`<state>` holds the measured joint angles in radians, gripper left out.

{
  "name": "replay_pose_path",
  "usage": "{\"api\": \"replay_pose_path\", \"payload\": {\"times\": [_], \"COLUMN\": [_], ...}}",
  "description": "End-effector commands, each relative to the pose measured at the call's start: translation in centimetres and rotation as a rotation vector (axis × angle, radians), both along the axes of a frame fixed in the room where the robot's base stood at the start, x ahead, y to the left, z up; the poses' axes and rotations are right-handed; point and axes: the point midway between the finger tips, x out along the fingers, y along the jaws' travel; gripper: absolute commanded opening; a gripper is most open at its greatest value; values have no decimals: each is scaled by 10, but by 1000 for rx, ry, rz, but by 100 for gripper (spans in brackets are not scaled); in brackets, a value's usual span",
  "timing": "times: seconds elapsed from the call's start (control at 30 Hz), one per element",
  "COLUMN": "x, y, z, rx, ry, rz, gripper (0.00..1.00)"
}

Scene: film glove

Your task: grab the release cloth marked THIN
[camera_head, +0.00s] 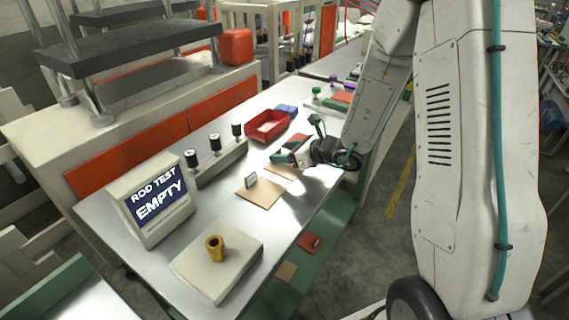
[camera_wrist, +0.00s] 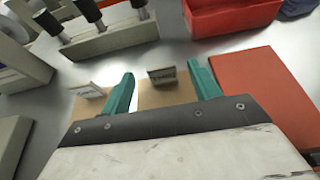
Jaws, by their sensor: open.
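Two tan cloths lie side by side on the metal bench, each with a small standing tag. In the wrist view one tan cloth (camera_wrist: 160,97) lies between my fingers, with its tag (camera_wrist: 162,76) just ahead; the lettering is too small to read surely. The other tan cloth (camera_wrist: 84,106) lies left of my left finger, with its tag (camera_wrist: 88,90). In the head view this left cloth (camera_head: 262,196) is clear, and the other (camera_head: 283,170) is partly hidden by my gripper (camera_head: 283,158). My gripper (camera_wrist: 160,70) is open and empty, its teal fingers apart.
A red-orange flat sheet (camera_wrist: 262,90) lies right of my fingers. A red bin (camera_head: 268,126) and a rack of black-topped rods (camera_head: 216,158) stand behind. A "ROD TEST EMPTY" display (camera_head: 152,200) and a pale block (camera_head: 190,262) with a brass bushing (camera_head: 215,249) are at the near left.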

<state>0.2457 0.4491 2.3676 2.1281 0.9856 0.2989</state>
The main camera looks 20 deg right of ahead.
Motion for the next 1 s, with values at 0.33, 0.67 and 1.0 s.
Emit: {"api": "replay_pose_path", "payload": {"times": [0.33,0.67,1.0], "x": [31,31,31], "y": [21,21,20], "z": [-18,-17,-16], "rx": [-1,-1,-1], "ry": [-1,-1,-2], "rz": [3,3,2], "gripper": [62,15,14]}}
